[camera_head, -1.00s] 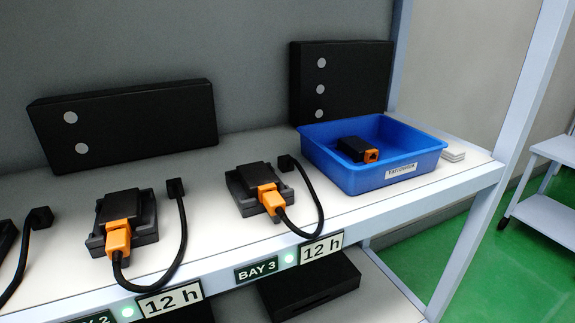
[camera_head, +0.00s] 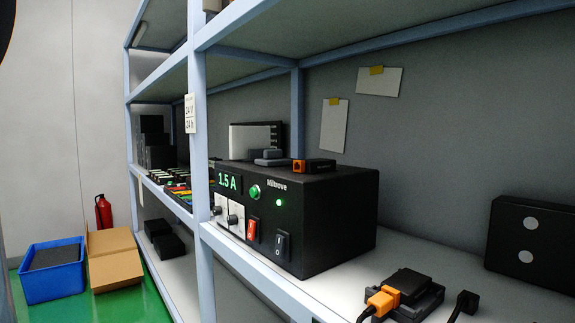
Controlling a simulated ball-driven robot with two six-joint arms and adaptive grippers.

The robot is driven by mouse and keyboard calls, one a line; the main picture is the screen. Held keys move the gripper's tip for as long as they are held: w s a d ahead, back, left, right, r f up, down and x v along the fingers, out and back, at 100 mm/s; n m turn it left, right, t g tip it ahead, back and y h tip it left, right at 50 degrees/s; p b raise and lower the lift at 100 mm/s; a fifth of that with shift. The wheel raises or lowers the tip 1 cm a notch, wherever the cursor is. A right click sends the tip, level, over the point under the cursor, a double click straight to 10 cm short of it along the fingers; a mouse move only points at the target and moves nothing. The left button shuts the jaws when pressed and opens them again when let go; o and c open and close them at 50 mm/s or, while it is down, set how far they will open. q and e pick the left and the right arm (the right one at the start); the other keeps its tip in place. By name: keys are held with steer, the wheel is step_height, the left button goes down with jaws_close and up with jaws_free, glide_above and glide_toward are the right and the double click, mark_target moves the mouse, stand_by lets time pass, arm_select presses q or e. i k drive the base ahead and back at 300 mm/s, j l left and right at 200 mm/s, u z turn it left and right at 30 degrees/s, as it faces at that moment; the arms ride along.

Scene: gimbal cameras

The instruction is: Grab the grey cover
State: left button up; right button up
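No gripper of mine shows in this view. A small stack of grey, flat pieces (camera_head: 270,157) lies on top of the black power supply (camera_head: 340,215), towards its back left; I cannot tell whether one of them is the grey cover. Beside it on the same top lies a black block with an orange connector (camera_head: 315,165). A white panel with a dark edge (camera_head: 256,138) stands behind them.
A black battery with an orange plug (camera_head: 402,294) sits on the shelf at the front right. A black box with white dots (camera_head: 530,240) stands behind it. Blue shelf posts (camera_head: 198,130) stand left of the power supply. A blue bin (camera_head: 52,285) and cardboard box (camera_head: 113,268) stand on the floor.

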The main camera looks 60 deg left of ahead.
mark_target(272, 158)
steer(key=u, duration=1.8)
